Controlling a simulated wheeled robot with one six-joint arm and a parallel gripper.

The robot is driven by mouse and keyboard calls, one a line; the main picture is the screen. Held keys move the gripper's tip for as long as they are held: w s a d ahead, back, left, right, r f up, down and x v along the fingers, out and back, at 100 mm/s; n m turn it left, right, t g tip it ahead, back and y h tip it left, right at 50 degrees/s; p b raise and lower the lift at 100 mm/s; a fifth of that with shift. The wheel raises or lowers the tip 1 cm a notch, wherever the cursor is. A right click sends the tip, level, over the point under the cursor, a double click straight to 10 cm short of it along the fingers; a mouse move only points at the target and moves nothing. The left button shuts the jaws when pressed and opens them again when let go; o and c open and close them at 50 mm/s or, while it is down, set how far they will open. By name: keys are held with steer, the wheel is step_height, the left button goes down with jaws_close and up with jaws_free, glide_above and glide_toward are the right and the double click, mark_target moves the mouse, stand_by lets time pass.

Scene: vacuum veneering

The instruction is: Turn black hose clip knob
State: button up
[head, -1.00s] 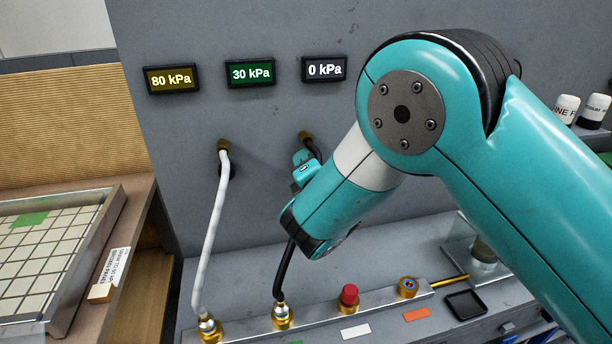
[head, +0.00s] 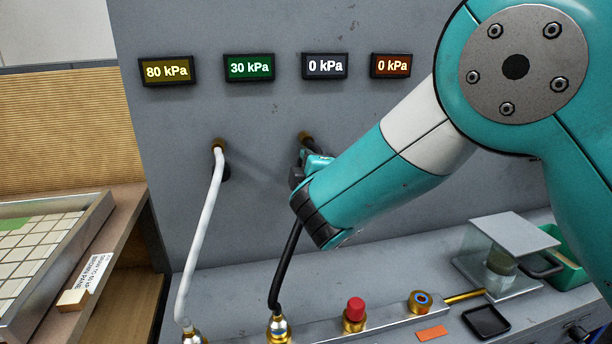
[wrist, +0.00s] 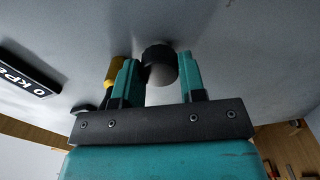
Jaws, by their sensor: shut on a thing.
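The black hose (head: 288,265) runs from a brass fitting (head: 304,138) on the grey panel down to a brass fitting (head: 278,328) on the rail. My gripper (wrist: 159,62) is at the hose's upper end, close to the panel. A yellow-brass piece (wrist: 115,70) shows just left of the fingers. In the head view my gripper and wrist hide the knob and part of the hose's upper end.
A white hose (head: 203,235) hangs to the left. Displays above read 80 kPa (head: 167,71), 30 kPa (head: 249,67), 0 kPa (head: 325,66) and 0 kPa (head: 390,65). A red knob (head: 355,309) and blue-ringed fitting (head: 420,299) stand on the rail. A tiled tray (head: 40,250) is left.

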steer(key=shift+m, duration=0.3)
steer(key=o, duration=0.9)
steer(key=shift+d, duration=0.1)
